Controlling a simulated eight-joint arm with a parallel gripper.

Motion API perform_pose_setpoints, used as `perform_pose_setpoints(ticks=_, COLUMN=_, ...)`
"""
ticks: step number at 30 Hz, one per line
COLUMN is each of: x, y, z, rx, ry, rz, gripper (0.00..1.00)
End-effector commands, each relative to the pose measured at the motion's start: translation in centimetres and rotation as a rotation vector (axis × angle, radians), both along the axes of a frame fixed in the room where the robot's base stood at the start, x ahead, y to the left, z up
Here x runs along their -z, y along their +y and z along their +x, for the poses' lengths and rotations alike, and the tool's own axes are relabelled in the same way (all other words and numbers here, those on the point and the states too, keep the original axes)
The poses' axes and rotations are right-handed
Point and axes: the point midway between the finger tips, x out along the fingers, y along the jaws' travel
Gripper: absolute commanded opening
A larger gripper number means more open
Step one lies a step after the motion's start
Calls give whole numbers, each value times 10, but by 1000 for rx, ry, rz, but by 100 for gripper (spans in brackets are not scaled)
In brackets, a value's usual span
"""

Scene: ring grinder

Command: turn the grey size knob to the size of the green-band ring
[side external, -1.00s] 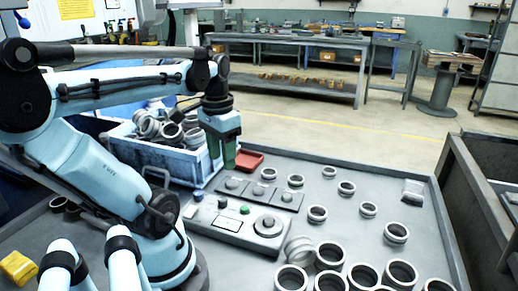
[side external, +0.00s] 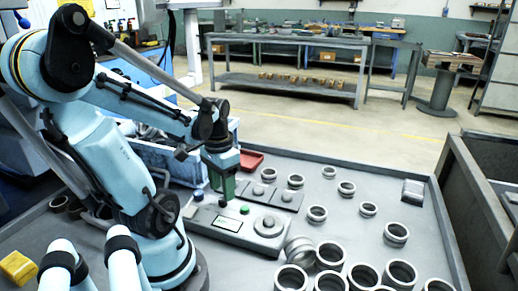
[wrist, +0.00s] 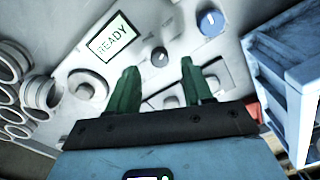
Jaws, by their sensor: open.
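The grey knob (wrist: 159,56) sits on the light control panel (side external: 205,215), next to a display (wrist: 113,37) that reads READY. In the wrist view my gripper (wrist: 159,66) has its two green fingers spread apart, with the knob showing between their tips. Nothing is held. I cannot tell the remaining height above the knob. In the side external view my gripper (side external: 222,188) points down behind the panel's left part. I cannot make out a green band on any of the grey rings (side external: 330,255).
A blue knob (wrist: 211,22) and a large round dial (wrist: 87,85) are on the panel. A blue-and-white bin (wrist: 290,80) stands close on the right in the wrist view. A red tray (side external: 251,160) lies behind the panel. Several rings are spread over the table's right side.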

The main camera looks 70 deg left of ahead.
Motion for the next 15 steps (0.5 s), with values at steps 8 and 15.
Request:
perform_pose_setpoints(ticks=8, x=22, y=0, z=0, rx=0, ry=0, rz=0, gripper=51)
perform_pose_setpoints(ticks=15, x=29, y=0, z=0, rx=0, ry=0, rz=0, gripper=51)
